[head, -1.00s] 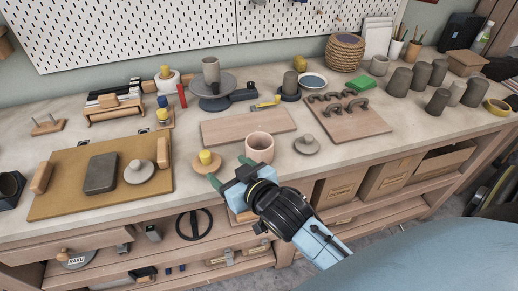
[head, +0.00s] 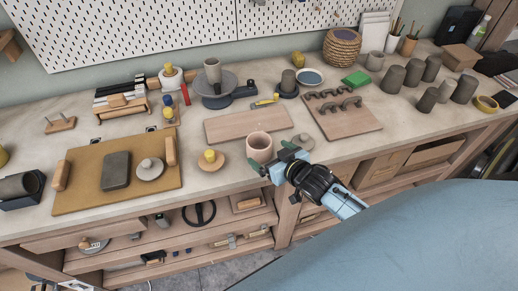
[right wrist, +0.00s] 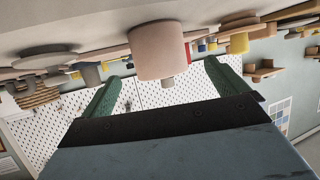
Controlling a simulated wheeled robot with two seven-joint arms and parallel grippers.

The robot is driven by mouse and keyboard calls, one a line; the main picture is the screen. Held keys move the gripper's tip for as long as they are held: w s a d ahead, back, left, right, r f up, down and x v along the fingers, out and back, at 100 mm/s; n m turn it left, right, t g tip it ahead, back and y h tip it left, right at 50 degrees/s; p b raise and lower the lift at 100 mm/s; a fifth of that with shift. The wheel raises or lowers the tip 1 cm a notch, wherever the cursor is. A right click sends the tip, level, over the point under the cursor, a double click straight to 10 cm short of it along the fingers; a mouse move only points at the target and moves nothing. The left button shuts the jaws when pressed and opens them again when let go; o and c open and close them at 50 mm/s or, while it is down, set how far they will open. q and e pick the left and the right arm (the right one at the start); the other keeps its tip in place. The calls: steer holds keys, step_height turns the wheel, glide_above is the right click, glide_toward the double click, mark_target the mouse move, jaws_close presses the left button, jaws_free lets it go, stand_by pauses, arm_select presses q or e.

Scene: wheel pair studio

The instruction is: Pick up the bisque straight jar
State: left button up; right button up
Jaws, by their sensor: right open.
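The bisque straight jar (head: 258,150) is a pale pink, open-topped cylinder standing upright near the front edge of the workbench. My right gripper (head: 274,159) is at its front right, with its two green fingers apart and nothing held. One finger is in front of the jar and the other to its right. In the right wrist view, which looks upside down, the jar (right wrist: 158,48) shows ahead, between the open fingers in the picture; I cannot tell whether they touch it. My left gripper is not in view.
A bare wooden board (head: 250,123) lies behind. The bench front edge (head: 225,191) is close by.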

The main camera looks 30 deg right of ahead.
mark_target(253, 142)
steer(key=shift+x, duration=3.4)
steer(key=c, duration=1.3)
